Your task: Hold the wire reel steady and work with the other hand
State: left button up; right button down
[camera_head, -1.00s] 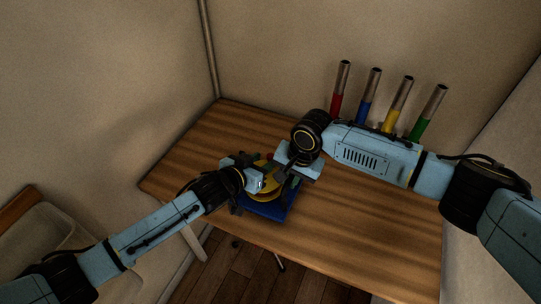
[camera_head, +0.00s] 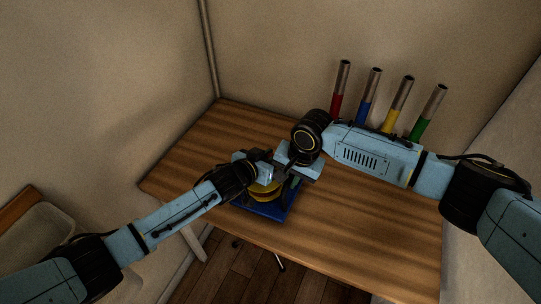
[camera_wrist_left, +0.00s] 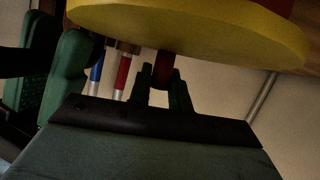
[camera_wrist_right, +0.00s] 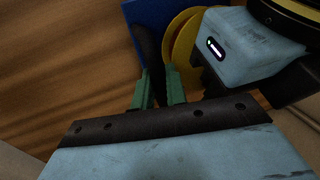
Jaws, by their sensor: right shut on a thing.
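The wire reel has a yellow disc (camera_head: 262,191) and a blue base (camera_head: 262,211); it stands on the table under both grippers. My right gripper (camera_wrist_right: 157,86) is shut on a dark upright bar (camera_wrist_right: 148,45) beside the reel. My left gripper (camera_wrist_left: 162,78) has its green fingers apart, with a dark red peg (camera_wrist_left: 163,68) showing between them next to the yellow disc, which also shows in the left wrist view (camera_wrist_left: 190,32). I cannot tell whether the fingers touch the peg. In the head view the two hands hide much of the reel's top.
The wooden table (camera_head: 370,235) is clear at the front right and back left. Red (camera_head: 340,90), blue (camera_head: 369,95), yellow (camera_head: 398,104) and green (camera_head: 427,112) tubes with metallic tops stand along the back, behind my right arm. Walls close in on the sides.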

pick_arm(q)
grip_shut()
jog(key=shift+s+d+r+m+g+h, duration=0.1)
jog(key=shift+d+m+g+h, duration=0.15)
jog(key=shift+m+g+h, duration=0.4)
jog(key=shift+s+d+m+h, duration=0.15)
jog(key=shift+s+m+h, duration=0.05)
jog(key=shift+m+h, duration=0.4)
jog(key=shift+g, duration=0.25)
jog(key=o, duration=0.6)
grip_release()
jog(key=shift+o, duration=0.2)
